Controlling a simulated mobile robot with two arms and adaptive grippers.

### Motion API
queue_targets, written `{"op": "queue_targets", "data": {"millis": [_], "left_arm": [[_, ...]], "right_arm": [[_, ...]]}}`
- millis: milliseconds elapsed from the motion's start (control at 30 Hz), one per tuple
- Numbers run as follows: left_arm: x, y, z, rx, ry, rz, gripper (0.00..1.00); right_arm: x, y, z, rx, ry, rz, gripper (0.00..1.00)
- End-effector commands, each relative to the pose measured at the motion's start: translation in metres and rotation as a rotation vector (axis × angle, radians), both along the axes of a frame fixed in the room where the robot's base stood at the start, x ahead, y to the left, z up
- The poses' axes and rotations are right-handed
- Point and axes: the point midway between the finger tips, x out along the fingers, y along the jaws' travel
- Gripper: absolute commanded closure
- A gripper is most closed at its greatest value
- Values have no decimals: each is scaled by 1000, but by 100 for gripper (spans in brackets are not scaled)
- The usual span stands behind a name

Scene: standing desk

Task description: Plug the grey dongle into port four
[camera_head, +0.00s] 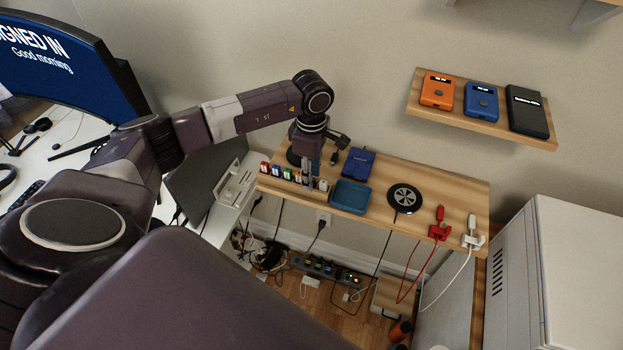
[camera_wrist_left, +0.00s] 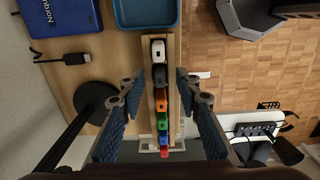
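The grey dongle (camera_wrist_left: 160,75) stands in a row on a narrow wooden strip (camera_wrist_left: 174,60), between a white dongle (camera_wrist_left: 158,52) and an orange one (camera_wrist_left: 161,103). In the head view my left gripper (camera_head: 309,172) points down over the right part of the row and mostly hides the grey dongle. My right gripper is not in view. I cannot make out numbered ports.
A blue tray (camera_head: 350,196), a blue drive (camera_head: 359,162) and a round black pad (camera_head: 405,198) lie on the wooden shelf. A black cable plug (camera_wrist_left: 74,58) lies near the drive. A white slotted unit (camera_head: 236,184) stands left. A power strip (camera_head: 325,268) is below.

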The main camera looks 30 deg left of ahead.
Motion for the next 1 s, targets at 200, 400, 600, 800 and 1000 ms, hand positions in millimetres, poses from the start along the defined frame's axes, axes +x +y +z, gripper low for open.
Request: {"op": "queue_targets", "data": {"millis": [200, 400, 600, 800, 1000], "left_arm": [[0, 0, 0, 0, 0, 1, 82], [0, 0, 0, -1, 0, 1, 100], [0, 0, 1, -1, 0, 1, 100], [1, 0, 6, -1, -2, 2, 100], [2, 0, 30, -1, -6, 0, 100]], "right_arm": [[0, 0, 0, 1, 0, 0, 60], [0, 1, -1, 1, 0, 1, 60], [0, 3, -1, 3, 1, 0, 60], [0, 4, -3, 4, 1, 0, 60], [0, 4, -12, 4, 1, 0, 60]]}}
